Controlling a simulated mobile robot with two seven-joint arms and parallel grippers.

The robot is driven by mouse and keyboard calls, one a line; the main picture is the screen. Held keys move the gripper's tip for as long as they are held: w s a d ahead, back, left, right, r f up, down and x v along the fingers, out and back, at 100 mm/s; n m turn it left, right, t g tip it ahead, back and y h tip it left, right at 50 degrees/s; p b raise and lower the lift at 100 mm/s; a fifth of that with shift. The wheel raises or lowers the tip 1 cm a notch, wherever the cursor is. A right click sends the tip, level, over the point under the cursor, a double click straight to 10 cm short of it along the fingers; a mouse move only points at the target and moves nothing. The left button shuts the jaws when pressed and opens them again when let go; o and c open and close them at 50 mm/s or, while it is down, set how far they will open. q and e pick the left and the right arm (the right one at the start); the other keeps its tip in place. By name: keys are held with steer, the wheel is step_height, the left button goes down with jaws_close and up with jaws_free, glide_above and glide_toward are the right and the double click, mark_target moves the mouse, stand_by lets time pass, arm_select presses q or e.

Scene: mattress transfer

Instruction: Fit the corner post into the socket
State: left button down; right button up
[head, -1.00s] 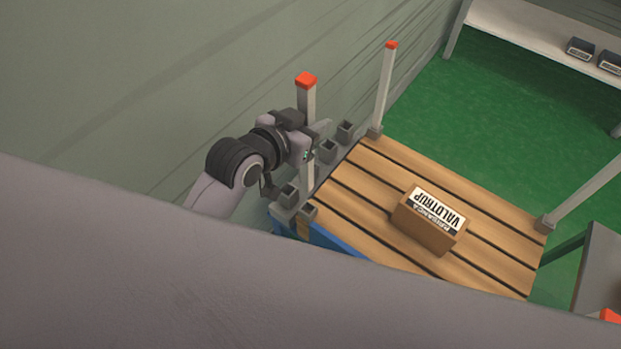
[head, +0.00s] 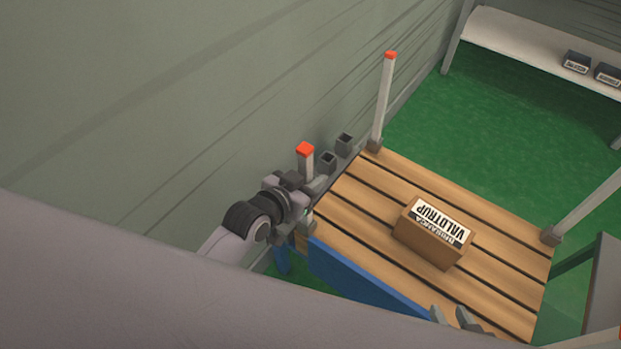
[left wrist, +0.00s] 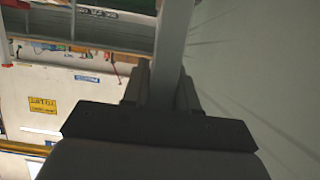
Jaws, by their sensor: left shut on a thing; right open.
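The held corner post (head: 306,163) is pale grey with a red top. My left gripper (head: 314,190) is shut on it at the left corner of the slatted bed base (head: 345,215). In the left wrist view the post (left wrist: 173,45) runs up between the fingers. A short piece of post shows below the gripper, above the grey corner socket (head: 307,227). The gripper partly hides this spot, so I cannot tell how deep the post sits. My right gripper (head: 455,317) is open and empty over the front edge of the slats.
A brown labelled box (head: 433,235) lies on the slats. Other posts stand at the back corner (head: 384,95) and right corner (head: 585,205). Empty grey holders (head: 328,161) line the left edge near the wall. A blue panel (head: 365,280) runs along the front side.

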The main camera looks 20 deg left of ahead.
arm_select(q)
steer(key=c, duration=0.9)
jaws_free()
steer(key=shift+f, duration=0.15)
steer(key=shift+r, duration=0.25)
steer(key=p+v, duration=0.2)
steer(key=v, duration=1)
steer(key=s+a+f, duration=0.1)
steer(key=s+f, duration=0.1)
steer(key=f, duration=0.1)
steer(key=s+a+f+n+g+y, duration=0.1)
steer(key=s+f, duration=0.2)
steer(key=f, duration=0.1)
steer(key=s+a+f+g+y, duration=0.1)
steer(key=s+f, duration=0.2)
steer(key=shift+s+a+f+n, duration=0.1)
steer(key=shift+a+f+n, duration=0.1)
steer(key=shift+a+n, duration=0.1)
steer(key=shift+r, duration=0.1)
